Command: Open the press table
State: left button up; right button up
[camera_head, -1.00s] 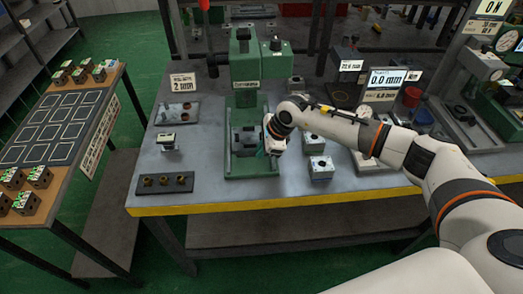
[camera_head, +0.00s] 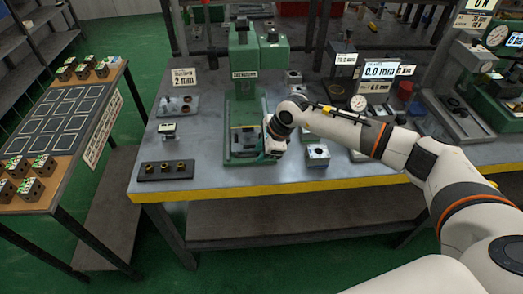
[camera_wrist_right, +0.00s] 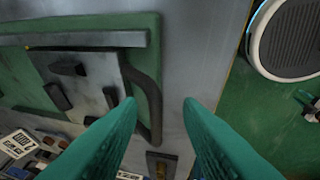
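The green press (camera_head: 243,70) stands on the grey workbench. Its press table (camera_head: 243,140) is a grey plate with dark blocks, low on the green base. In the right wrist view the press table (camera_wrist_right: 85,80) lies at the left, with a dark curved handle (camera_wrist_right: 148,95) along its near side. My right gripper (camera_wrist_right: 158,104) is open, its teal fingers apart with nothing clearly held; the handle's end is near the left fingertip. In the head view my right gripper (camera_head: 271,152) is at the right of the press base, partly hidden by its wrist. My left gripper is not in view.
A dark tray with brass parts (camera_head: 166,170) lies left of the press. Metal blocks (camera_head: 317,155) and gauges stand at the right. A side table (camera_head: 60,125) with several blocks is at the far left. The bench's yellow front edge (camera_head: 230,191) is clear.

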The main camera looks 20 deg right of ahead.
jog(key=shift+d+r, duration=0.15)
jog(key=shift+r, duration=0.2)
jog(key=b+v, duration=0.2)
jog(key=v, duration=0.9)
jog(key=shift+s, duration=0.15)
jog(key=shift+r, duration=0.1)
